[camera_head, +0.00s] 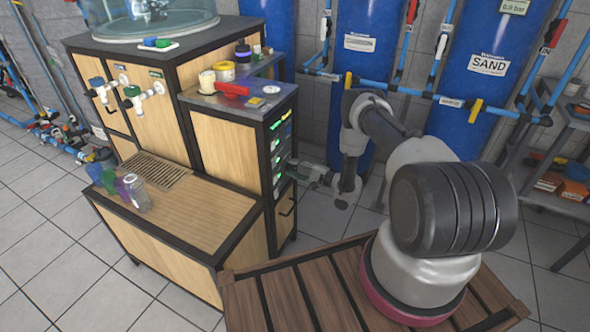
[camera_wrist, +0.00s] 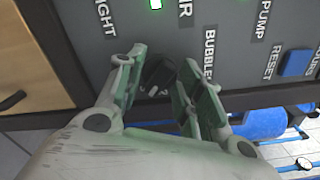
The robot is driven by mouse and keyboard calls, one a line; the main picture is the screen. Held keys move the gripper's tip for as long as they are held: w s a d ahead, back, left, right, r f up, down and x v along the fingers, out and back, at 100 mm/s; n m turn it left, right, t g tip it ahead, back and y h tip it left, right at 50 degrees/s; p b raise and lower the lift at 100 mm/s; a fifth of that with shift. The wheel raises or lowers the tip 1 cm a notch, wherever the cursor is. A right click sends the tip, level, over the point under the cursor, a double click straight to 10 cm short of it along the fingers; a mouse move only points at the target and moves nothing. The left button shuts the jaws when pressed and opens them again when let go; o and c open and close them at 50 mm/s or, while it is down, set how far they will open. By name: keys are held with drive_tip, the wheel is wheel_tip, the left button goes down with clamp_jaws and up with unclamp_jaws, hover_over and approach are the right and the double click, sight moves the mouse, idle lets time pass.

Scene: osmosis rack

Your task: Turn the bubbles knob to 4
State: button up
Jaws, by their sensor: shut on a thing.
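The bubbles knob (camera_wrist: 159,70) is a small black knob on the dark grey control panel (camera_wrist: 235,30), beside the printed word BUBBLES in the wrist view. My gripper (camera_wrist: 158,82) has its two greenish-grey fingers on either side of the knob and is shut on it. The fingers hide much of the scale around the knob, and I cannot read its setting. In the head view, my gripper (camera_head: 296,170) reaches left to the narrow panel face (camera_head: 281,150) of the wooden cabinet. The knob itself is hidden there.
A blue reset button (camera_wrist: 297,62) sits on the panel at right in the wrist view. The cabinet top (camera_head: 262,103) carries jars and a red tool (camera_head: 231,89). Blue tanks (camera_head: 355,60) and pipes stand behind my arm. A slatted wooden surface (camera_head: 290,296) lies in front.

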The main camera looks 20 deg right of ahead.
drive_tip(key=m, duration=0.4)
drive_tip(key=shift+d+m, duration=0.1)
drive_tip(key=shift+m, duration=2.8)
drive_tip(key=shift+c, duration=0.2)
drive_tip(key=o, duration=0.8)
drive_tip(key=shift+d, duration=0.1)
drive_tip(key=v, duration=1.2)
